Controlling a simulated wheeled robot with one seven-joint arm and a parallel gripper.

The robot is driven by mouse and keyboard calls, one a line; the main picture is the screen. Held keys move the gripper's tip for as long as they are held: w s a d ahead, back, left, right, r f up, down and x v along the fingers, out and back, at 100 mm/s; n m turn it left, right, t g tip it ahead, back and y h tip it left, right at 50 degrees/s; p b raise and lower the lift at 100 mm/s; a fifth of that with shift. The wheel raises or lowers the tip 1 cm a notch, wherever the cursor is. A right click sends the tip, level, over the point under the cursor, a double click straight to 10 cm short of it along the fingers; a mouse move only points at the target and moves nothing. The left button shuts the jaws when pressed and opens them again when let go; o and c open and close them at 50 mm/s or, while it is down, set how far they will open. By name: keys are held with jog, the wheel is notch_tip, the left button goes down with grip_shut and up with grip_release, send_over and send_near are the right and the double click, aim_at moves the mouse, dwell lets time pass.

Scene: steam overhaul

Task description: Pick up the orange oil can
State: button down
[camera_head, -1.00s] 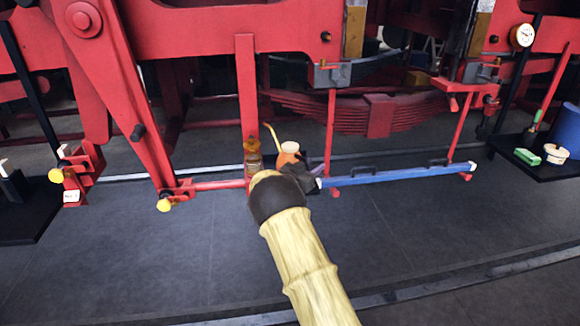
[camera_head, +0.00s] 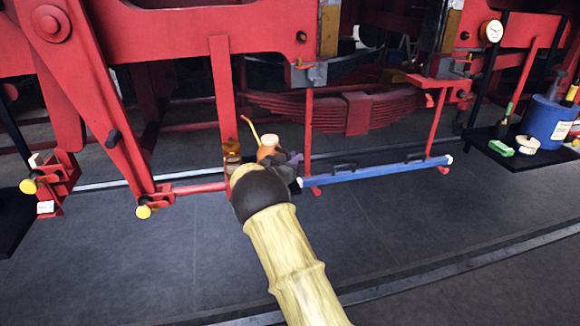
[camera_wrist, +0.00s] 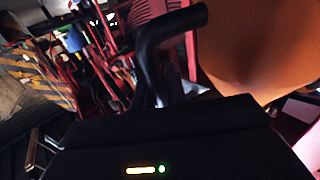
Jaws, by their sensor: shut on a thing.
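The orange oil can (camera_head: 268,148) has a pale cap and a thin yellow spout leaning up to the left. It stands out just beyond my wrist in the head view, and its lower part is hidden. My dark gripper (camera_head: 289,167) is at the can's right side and is shut on it. In the wrist view the can's large orange body (camera_wrist: 255,50) fills the upper right, close to the camera. A black curved bar (camera_wrist: 165,40) is beside it. Whether the can's base touches anything is hidden.
An amber bottle (camera_head: 231,158) is just left of the can, partly behind my wrist. A blue bar (camera_head: 375,171) lies to the right. A red post (camera_head: 221,85) and red linkage are close behind. A dark shelf (camera_head: 540,158) holds a blue container (camera_head: 548,120). The front floor is clear.

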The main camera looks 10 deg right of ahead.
jog(key=s+b, duration=0.2)
jog(key=s, duration=1.6)
jog(key=shift+r, duration=0.3)
jog(key=shift+a, duration=0.1)
jog(key=s+a+f+n+t+y, duration=0.1)
jog(key=a+f+n+y, duration=0.1)
jog(key=f, duration=0.4)
jog(key=s+a+f+n+t+y, duration=0.2)
jog(key=f+y, duration=0.1)
jog(key=f, duration=0.4)
jog(key=s+a+f+n+t+y, duration=0.1)
jog(key=a+f+n+t+y, duration=0.1)
jog(key=f, duration=0.5)
jog(key=shift+s+a+y, duration=0.25)
jog(key=shift+s+y, duration=0.05)
jog(key=shift+y, duration=0.4)
